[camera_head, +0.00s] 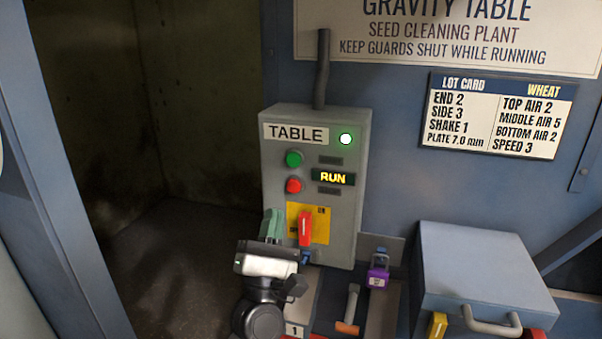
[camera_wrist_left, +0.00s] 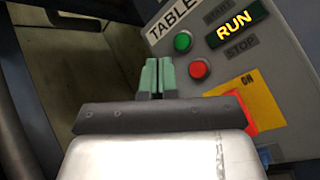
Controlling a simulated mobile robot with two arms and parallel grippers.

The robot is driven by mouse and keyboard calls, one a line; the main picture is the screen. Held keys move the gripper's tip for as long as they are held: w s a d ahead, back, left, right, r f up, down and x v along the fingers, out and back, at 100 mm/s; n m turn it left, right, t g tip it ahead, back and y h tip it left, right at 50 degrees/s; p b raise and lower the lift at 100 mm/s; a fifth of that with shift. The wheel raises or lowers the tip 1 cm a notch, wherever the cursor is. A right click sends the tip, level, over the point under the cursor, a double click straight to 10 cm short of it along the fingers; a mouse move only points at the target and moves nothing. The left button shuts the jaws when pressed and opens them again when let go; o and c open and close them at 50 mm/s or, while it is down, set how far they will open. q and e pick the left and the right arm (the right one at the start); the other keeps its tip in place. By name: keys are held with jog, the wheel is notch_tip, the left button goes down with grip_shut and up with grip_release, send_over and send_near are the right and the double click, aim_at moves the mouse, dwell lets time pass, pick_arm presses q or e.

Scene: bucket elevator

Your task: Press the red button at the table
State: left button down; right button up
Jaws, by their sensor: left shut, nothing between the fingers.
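The red button (camera_head: 293,185) sits on the grey control box labelled TABLE (camera_head: 340,230), below a green button (camera_head: 294,159). A lit RUN display (camera_head: 334,178) and a glowing lamp (camera_head: 345,139) are on the same box. My left gripper (camera_head: 272,222) is shut and empty, with green fingertips, below and left of the red button. In the left wrist view the fingertips (camera_wrist_left: 158,66) are left of the red button (camera_wrist_left: 200,69) and appear apart from it. My right gripper is out of view.
A red rotary handle on a yellow plate (camera_head: 321,224) is just right of my left gripper, lower on the box. A purple-tagged lever (camera_head: 378,277) and a grey cabinet with a handle (camera_head: 480,270) stand to the right. A dark open recess (camera_head: 180,240) lies left.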

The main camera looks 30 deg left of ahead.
aim_at(294, 186)
pick_arm(q)
jog(key=shift+s, duration=0.1)
jog(key=w, duration=0.3)
jog(key=w+a+b, duration=0.1)
jog(key=w, duration=0.1)
jog(key=w+a+b, duration=0.1)
jog(key=w, duration=0.2)
jog(key=shift+w, duration=0.3)
jog(key=shift+w, duration=0.1)
dwell(1.9)
jog(key=shift+w+a, duration=0.1)
jog(key=shift+w, duration=0.25)
jog(key=shift+b, duration=0.35)
